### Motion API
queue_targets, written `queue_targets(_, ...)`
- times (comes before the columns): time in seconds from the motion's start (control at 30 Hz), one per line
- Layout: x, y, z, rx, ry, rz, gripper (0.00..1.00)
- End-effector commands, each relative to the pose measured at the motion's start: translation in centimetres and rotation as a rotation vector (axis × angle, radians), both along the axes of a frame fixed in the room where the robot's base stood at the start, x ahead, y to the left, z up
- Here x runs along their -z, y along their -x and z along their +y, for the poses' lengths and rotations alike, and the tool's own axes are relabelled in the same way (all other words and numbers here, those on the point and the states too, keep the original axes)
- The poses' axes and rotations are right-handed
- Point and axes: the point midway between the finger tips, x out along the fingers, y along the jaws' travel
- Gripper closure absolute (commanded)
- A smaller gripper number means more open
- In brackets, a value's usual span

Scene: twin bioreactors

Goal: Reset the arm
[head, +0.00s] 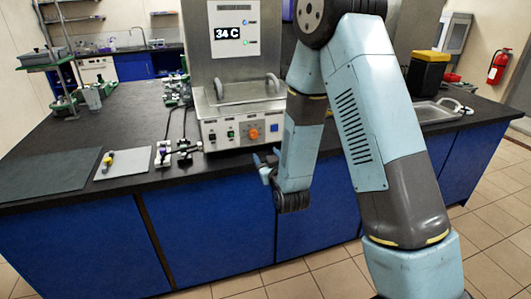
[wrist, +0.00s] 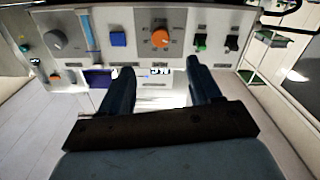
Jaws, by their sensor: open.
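My arm rises at the right of the head view and bends down in front of the bench. My gripper (head: 266,164) is at its lower end, pointing left, close to the bench's front edge and below the bioreactor's control panel. In the wrist view my gripper (wrist: 160,78) shows two dark fingers standing apart with nothing between them. The bioreactor panel (wrist: 185,18), with an orange knob (wrist: 160,37), a blue button and several switches, fills the top of that view beyond the fingertips.
The bioreactor (head: 235,80) reads 34 C and stands on the dark bench (head: 120,110) with blue cabinets. A grey mat (head: 50,170), a pale plate (head: 122,164) with a small yellow-and-dark item, and valve fittings (head: 185,152) lie left. A yellow-lidded black bin (head: 428,75) and sink are at right.

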Motion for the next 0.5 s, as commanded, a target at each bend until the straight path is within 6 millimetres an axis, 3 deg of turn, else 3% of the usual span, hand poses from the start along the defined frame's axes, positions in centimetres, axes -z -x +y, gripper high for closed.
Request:
queue_targets(0.17,-1.4,-0.5,-0.7,0.008,0.0,0.033,0.37)
queue_targets(0.5,-6.6,-0.6,-4.0,0.042,0.008,0.219,0.37)
